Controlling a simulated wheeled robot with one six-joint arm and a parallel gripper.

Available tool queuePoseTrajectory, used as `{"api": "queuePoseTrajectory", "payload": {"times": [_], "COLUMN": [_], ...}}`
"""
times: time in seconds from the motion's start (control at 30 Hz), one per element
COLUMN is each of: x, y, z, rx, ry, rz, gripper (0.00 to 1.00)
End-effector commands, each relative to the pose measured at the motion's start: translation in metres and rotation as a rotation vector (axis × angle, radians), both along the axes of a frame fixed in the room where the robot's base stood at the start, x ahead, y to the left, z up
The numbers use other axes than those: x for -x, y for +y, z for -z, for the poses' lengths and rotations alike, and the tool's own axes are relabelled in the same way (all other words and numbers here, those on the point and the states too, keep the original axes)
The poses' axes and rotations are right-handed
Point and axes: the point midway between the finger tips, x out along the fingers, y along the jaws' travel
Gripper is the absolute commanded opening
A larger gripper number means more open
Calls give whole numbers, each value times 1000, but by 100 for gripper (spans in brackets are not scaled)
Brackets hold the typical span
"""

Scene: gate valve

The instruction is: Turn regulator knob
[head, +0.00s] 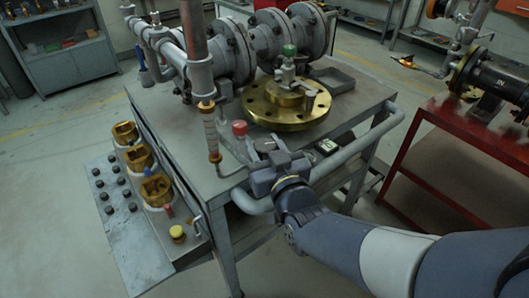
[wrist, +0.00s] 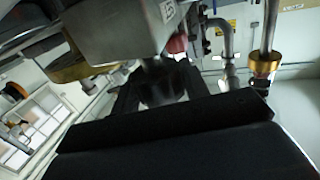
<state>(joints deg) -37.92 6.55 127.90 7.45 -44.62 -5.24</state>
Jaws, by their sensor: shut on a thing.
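My gripper (head: 273,163) is at the front edge of the grey metal bench (head: 195,155), beside the curved grey rail. In the wrist view, the two dark fingers of my gripper (wrist: 157,78) stand on either side of a dark rounded knob (wrist: 160,92) and are shut on it. The knob sits below a grey box-shaped body (wrist: 120,35) with a small label. In the head view my gripper hides the knob. The wrist view is dark there, so the exact finger contact is hard to see.
A red cap (head: 240,128) stands just left of my gripper, near a thin upright pipe (head: 211,135). A brass flange (head: 287,106) lies behind on the bench. The curved rail (head: 355,150) runs close on the right. A red table (head: 450,120) stands farther right.

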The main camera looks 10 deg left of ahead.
Motion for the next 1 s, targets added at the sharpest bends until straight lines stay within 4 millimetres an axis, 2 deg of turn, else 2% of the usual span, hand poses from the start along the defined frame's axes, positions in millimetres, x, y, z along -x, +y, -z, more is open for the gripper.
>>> {"api": "queuePoseTrajectory", "payload": {"times": [0.5, 1.0], "x": [0, -1], "y": [1, 0], "z": [-1, -1], "rx": [3, 2], "ry": [-2, -4], "rz": [232, 331], "gripper": [20, 20]}}
